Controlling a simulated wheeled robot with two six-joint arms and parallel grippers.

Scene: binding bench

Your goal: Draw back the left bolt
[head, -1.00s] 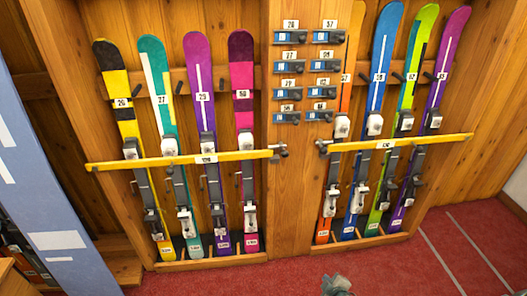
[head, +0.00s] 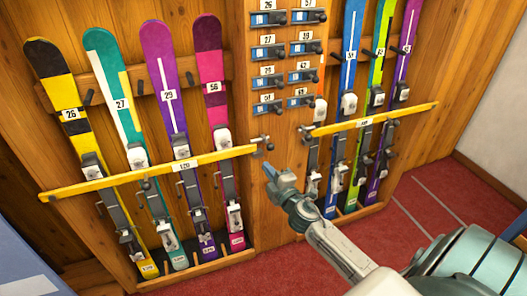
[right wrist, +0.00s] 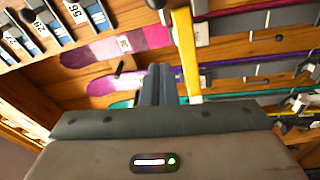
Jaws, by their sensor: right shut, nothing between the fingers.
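The left bolt (head: 266,143) is a small grey metal bolt on the wooden post, at the right end of the left yellow bar (head: 100,181). That bar crosses the left ski bay and carries a white label. My right gripper (head: 269,172) is shut and empty, in front of the post a little below the left bolt, and looks apart from it. In the right wrist view its shut fingers (right wrist: 158,84) point up the picture beside the yellow bar (right wrist: 187,55), with metal bolt parts at the top edge. My left gripper is not in view.
The right yellow bar (head: 380,120) has its own bolt (head: 305,131) on the post's other side. Several blue and black numbered bindings (head: 268,52) are mounted above. Skis (head: 165,80) stand behind both bars. The red carpet (head: 420,190) is free at the right.

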